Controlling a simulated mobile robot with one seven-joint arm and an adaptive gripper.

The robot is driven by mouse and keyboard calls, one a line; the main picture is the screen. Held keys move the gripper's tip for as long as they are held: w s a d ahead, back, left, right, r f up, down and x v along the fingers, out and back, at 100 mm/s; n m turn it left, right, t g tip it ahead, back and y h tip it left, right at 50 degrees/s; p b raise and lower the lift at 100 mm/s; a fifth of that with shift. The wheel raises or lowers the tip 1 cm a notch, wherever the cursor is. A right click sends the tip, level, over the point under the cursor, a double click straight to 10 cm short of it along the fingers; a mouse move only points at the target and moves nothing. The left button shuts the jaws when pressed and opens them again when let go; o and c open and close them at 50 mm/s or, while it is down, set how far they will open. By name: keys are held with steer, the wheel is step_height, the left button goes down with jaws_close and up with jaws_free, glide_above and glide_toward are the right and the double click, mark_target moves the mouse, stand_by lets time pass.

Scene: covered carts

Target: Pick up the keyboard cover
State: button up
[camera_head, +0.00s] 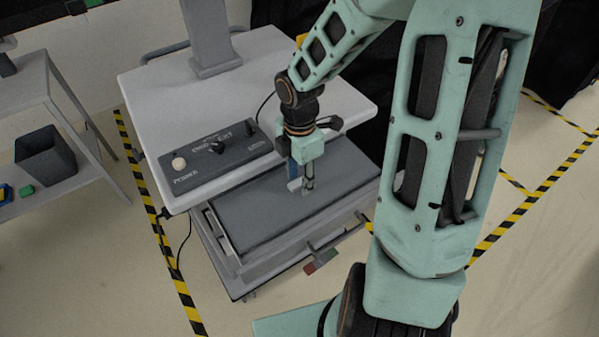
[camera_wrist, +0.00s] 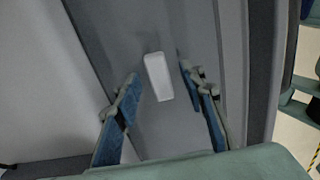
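The keyboard cover (camera_head: 245,212) is a flat dark grey panel lying on the front shelf of the cart, below the control box. It also shows in the wrist view (camera_wrist: 178,130). A small pale handle (camera_wrist: 158,77) stands out on its surface; in the head view the handle (camera_head: 294,184) is partly hidden by my gripper. My gripper (camera_head: 304,190) points down just over the right part of the cover. In the wrist view its blue-padded fingers are open, one on each side of the handle, with gaps showing. I cannot tell whether the fingertips touch the cover.
A control box (camera_head: 215,158) with a white knob and a joystick sits on the white cart top (camera_head: 150,90) behind the cover. A grey column (camera_head: 208,35) rises at the back. A shelf unit with a dark bin (camera_head: 45,158) stands left. Striped tape marks the floor.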

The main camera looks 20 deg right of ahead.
steer(key=shift+c, duration=0.6)
jaws_close()
steer(key=c, duration=0.5)
jaws_free()
jaws_close()
steer(key=shift+r+p, duration=0.35)
steer(key=shift+r+p, duration=0.35)
steer(key=shift+p, duration=0.05)
steer(key=shift+r+p, duration=0.45)
steer(key=shift+p, duration=0.05)
steer(key=shift+s, duration=0.15)
